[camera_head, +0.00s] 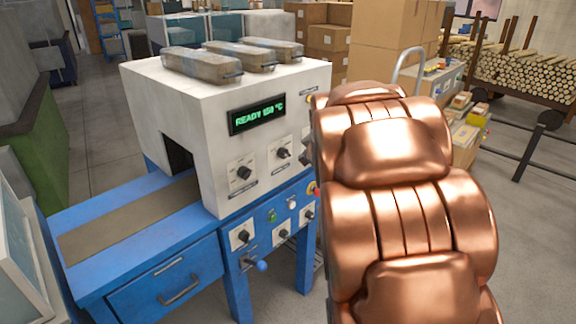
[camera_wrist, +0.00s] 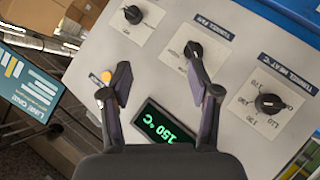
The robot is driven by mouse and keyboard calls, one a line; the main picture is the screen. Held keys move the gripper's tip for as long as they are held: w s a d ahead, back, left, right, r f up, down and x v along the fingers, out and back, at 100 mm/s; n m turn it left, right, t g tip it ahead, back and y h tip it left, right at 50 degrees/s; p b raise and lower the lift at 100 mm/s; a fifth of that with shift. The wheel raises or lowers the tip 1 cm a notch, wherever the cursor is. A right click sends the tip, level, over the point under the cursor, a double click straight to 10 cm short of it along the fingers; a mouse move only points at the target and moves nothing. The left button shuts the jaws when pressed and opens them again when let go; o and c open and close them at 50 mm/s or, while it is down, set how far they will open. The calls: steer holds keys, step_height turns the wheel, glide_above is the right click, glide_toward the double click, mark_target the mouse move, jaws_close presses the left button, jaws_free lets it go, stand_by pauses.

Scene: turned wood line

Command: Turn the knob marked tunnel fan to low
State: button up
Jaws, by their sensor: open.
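The tunnel fan knob (camera_wrist: 193,49) is a black knob on a white plate, with a dark label above it reading tunnel fan. In the head view it appears to be the middle knob (camera_head: 283,153) on the white machine's front. Its setting marks are too small to read. My gripper (camera_wrist: 157,60) is open and empty in front of the panel. In the wrist view its right fingertip overlaps the lower edge of the fan knob, and the left fingertip is well to the left. I cannot tell whether they touch. My copper arm hides the gripper in the head view.
The tunnel heat knob (camera_wrist: 268,103) is to the right in the wrist view, and another knob (camera_wrist: 133,14) is at upper left. A green display (camera_head: 257,116) reads READY 150 °C. The blue lower panel (camera_head: 272,224) carries several knobs and buttons. A conveyor belt (camera_head: 130,217) enters the machine.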

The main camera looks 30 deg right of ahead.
mark_target(288, 155)
steer(key=shift+w+a+f+n+t+y+b, duration=0.15)
steer(key=shift+w+f+n+t+y+b, duration=1)
steer(key=shift+w+n+y, duration=0.6)
steer(key=shift+w+a+f+n+t+y+b, duration=0.1)
steer(key=shift+w+f+n+t+y+b, duration=1.05)
steer(key=shift+w, duration=0.9)
steer(key=shift+w+a+f+n+t+y+b, duration=0.15)
steer(key=shift+w+f+n+t+y+b, duration=0.7)
steer(key=shift+w+f+n+y, duration=0.85)
steer(key=shift+w+r+y, duration=0.15)
steer(key=shift+r+y, duration=0.15)
steer(key=shift+r, duration=0.15)
steer(key=shift+c, duration=0.2)
steer(key=c, duration=1)
steer(key=shift+d, duration=0.15)
steer(key=shift+c, duration=0.5)
steer(key=shift+m, duration=0.3)
